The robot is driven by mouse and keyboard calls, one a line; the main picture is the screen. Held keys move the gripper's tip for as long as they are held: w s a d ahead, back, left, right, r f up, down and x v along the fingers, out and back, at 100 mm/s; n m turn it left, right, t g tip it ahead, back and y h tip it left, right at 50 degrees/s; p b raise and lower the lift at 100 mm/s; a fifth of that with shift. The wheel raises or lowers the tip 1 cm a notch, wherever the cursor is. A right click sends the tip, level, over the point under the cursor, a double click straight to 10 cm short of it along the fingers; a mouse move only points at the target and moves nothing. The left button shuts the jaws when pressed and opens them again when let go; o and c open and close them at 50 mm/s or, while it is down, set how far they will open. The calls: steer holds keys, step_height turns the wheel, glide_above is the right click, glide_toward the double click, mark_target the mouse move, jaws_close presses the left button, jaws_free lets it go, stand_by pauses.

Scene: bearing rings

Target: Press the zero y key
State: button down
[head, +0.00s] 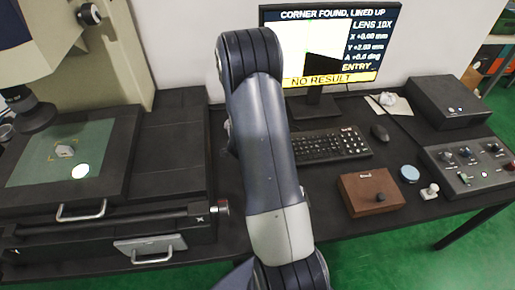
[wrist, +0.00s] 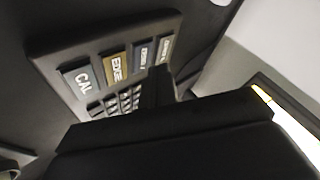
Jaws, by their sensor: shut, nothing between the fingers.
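The keypad (wrist: 45,65) shows at an angle in the wrist view, with a row of large keys along its upper side. The CAL key (wrist: 83,78) is grey, and the EDGE key (wrist: 115,66) beside it is tan. Two more large blue-grey keys follow to the right, a third key (wrist: 142,54) and a fourth key (wrist: 167,47). Their labels are too slanted to read surely, so I cannot tell which is zero y. My gripper (wrist: 160,88) is shut and empty, its dark tip over the keypad near these two keys. Contact is unclear. My arm hides the gripper and keypad in the head view.
The monitor (head: 330,84) reads "CORNER FOUND, LINED UP", Y +2.03 mm, ENTRY and NO RESULT. A keyboard (head: 330,146), mouse (head: 379,132), brown box (head: 370,192) and control box (head: 468,166) stand right of my arm. The measuring stage (head: 110,185) is at left.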

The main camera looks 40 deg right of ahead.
steer(key=shift+f+b, duration=0.45)
steer(key=shift+b, duration=0.05)
steer(key=shift+f+b, duration=0.3)
stand_by(0.5)
stand_by(0.4)
steer(key=shift+r+p, duration=0.65)
steer(key=shift+r, duration=0.1)
step_height(320, 180, up, 5)
steer(key=p, duration=0.4)
stand_by(0.4)
